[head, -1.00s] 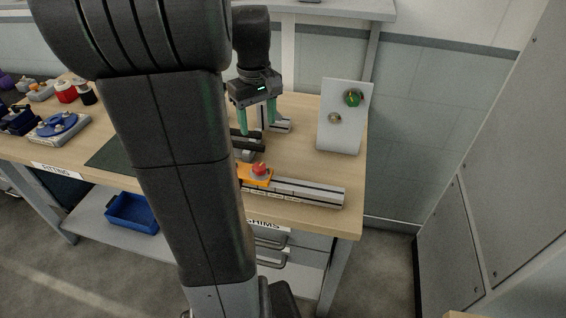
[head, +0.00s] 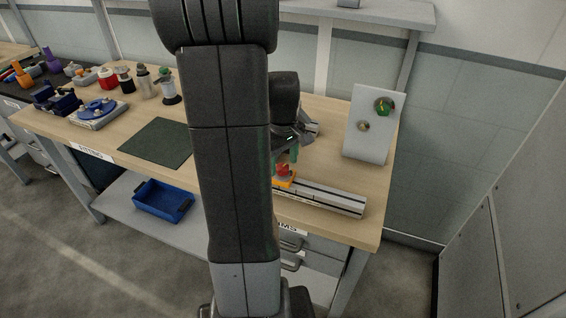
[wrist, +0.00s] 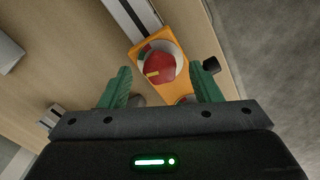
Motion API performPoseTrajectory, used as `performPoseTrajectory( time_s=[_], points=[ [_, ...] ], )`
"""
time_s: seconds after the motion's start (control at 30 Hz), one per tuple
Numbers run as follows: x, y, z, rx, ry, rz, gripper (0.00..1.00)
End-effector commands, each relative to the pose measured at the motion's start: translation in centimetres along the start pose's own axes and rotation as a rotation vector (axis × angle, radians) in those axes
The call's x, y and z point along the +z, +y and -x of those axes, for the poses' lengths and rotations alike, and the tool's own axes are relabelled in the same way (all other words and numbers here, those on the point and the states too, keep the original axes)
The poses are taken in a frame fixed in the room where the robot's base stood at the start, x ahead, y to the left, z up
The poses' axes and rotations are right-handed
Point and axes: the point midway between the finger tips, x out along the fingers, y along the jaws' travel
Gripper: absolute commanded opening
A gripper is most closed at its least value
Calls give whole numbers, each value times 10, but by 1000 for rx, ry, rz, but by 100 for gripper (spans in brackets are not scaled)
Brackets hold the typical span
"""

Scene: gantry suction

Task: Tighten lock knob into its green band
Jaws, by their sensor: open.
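The red lock knob (wrist: 160,67) with a yellow pointer sits on a pale round dial on an orange carriage (wrist: 150,42). A small green patch, probably the green band (wrist: 144,49), shows at the dial's upper left in the wrist view. The pointer aims to the lower left, away from that patch. In the head view the knob (head: 283,169) is partly hidden by my gripper (head: 287,157). In the wrist view my gripper (wrist: 164,73) is open, its green fingers on either side of the knob, with gaps visible. I cannot tell their height over it.
The carriage rides on a metal rail (head: 335,199) along the bench front. A grey upright panel (head: 368,145) with a round green-faced dial stands to the right. A black side knob (wrist: 211,65) sits beside the carriage. Several other items stand at the bench's left.

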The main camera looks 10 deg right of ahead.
Motion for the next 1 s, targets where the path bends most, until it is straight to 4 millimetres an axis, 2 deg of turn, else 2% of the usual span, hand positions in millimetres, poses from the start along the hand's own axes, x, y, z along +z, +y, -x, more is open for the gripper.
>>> performPoseTrajectory(
  time_s=[0.13, 0.4, 0.47, 0.63, 0.83, 1.0],
  points=[
    [0, 0, -9, -1, -1, 0, 57],
    [0, 0, -10, 0, 0, 0, 57],
    [0, 0, -10, 0, 0, 0, 48],
    [0, 0, -10, 0, 0, 0, 14],
    [0, 0, -10, 0, 0, -29, 13],
    [0, 0, -10, 0, 0, -170, 13]
  ],
)
